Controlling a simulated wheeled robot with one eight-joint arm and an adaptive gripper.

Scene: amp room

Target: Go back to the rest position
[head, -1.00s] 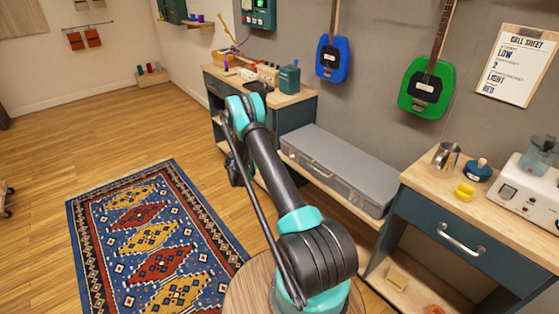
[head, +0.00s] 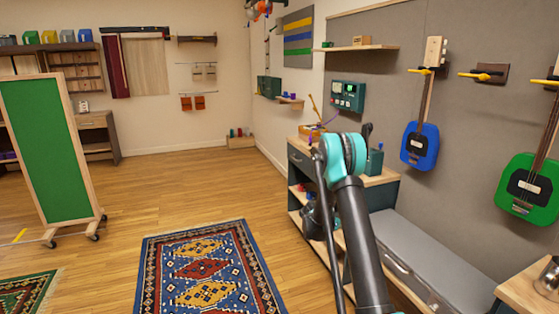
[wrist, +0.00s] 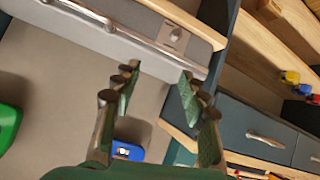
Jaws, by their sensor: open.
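My gripper (wrist: 158,85) is open in the wrist view, with its two dark fingers apart and nothing between them. In the head view my arm reaches up and away from the bottom right, and the gripper is mostly hidden behind the arm links. The grey case (head: 425,258) lies on the low bench to the right of my arm. It also shows in the wrist view (wrist: 95,38), beyond the fingertips.
A workbench with drawers (head: 300,160) stands behind my arm. A blue guitar (head: 420,150) and a green guitar (head: 530,188) hang on the right wall. A patterned rug (head: 240,240) lies on open floor at left. A green board on wheels (head: 45,150) stands far left.

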